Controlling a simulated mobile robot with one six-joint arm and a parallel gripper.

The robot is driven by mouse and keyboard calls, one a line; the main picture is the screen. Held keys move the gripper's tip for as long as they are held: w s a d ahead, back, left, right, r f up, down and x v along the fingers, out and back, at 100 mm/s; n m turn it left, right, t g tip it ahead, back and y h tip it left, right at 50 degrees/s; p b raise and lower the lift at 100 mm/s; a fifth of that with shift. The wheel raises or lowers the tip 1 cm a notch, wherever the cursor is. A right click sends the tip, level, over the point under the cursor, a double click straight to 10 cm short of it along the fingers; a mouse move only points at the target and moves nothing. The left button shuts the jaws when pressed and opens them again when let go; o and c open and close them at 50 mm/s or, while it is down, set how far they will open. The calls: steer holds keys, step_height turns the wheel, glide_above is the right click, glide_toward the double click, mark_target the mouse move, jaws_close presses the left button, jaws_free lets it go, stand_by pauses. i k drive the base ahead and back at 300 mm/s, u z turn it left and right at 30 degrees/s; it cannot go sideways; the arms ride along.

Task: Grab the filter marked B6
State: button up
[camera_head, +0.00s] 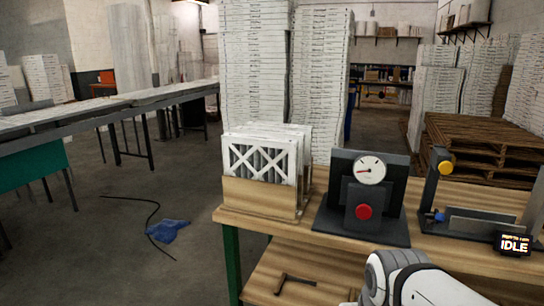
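Several white-framed pleated filters (262,158) stand upright, packed one behind another, in an open wooden box (258,196) at the left end of the wooden workbench (330,248). The front filter has an X-shaped brace across its face. I cannot make out any marking such as B6 on them. Part of my white arm shows at the bottom right, in front of the bench. My gripper is not in view.
Right of the box stands a dark device with a round gauge (370,170) and red button (363,212). Further right is another fixture (435,178) with a display reading IDLE (514,243). Blue cloth (168,230) and a black cable lie on the floor to the left.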

mark_target(266, 159)
steer(key=u, duration=0.4)
steer(key=k, duration=0.1)
steer(key=u, duration=2.8)
steer(key=k, duration=2.3)
steer(key=z, duration=1.75)
steer(key=i, duration=1)
steer(key=z, duration=0.05)
